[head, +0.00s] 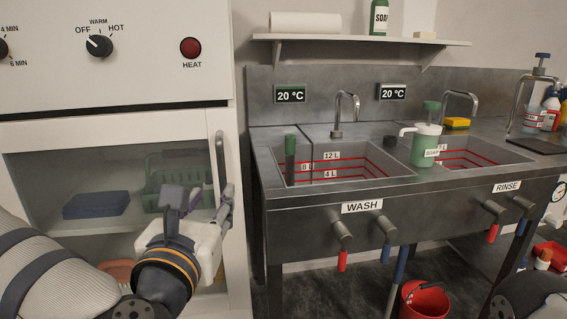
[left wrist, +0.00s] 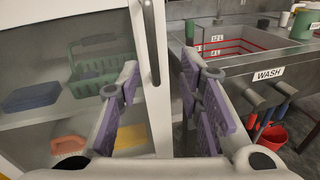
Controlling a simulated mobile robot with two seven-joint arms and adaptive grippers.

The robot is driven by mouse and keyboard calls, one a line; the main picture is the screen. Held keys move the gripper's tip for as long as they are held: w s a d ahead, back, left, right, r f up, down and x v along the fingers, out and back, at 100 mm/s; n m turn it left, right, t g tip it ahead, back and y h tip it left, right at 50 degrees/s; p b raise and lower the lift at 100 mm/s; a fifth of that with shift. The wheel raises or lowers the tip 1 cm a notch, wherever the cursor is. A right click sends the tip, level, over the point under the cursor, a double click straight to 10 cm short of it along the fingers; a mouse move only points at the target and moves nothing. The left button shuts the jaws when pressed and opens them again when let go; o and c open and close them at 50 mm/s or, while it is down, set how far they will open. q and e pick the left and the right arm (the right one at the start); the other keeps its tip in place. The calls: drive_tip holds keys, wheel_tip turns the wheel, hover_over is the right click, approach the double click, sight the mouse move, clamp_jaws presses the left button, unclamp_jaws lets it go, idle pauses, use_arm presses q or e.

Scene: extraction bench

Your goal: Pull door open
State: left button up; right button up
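The door (head: 120,134) is a white-framed glass door on the cabinet at the left, and it looks closed. Its upright grey bar handle (head: 220,160) is near the door's right edge; the handle (left wrist: 151,40) also shows in the left wrist view. My left gripper (head: 208,202) is at the handle's lower part. In the left wrist view its purple-padded fingers (left wrist: 160,78) are spread, with the handle's lower end between them, nearer the left finger. I cannot tell whether either finger touches it. My right gripper is out of view.
A red bucket (head: 425,301) is on the floor below.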

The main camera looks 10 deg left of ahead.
sight(220, 163)
use_arm(q)
drive_tip(key=shift+n+y, duration=0.3)
drive_tip(key=shift+n, duration=0.4)
drive_tip(key=w, duration=0.4)
drive_tip(key=w+a+r, duration=0.1)
drive_tip(key=w, duration=0.3)
drive_tip(key=w+a, duration=0.1)
drive_tip(key=w, duration=0.3)
drive_tip(key=shift+w+r, duration=0.1)
drive_tip(key=shift+r, duration=0.15)
drive_tip(key=shift+c, duration=0.5)
clamp_jaws()
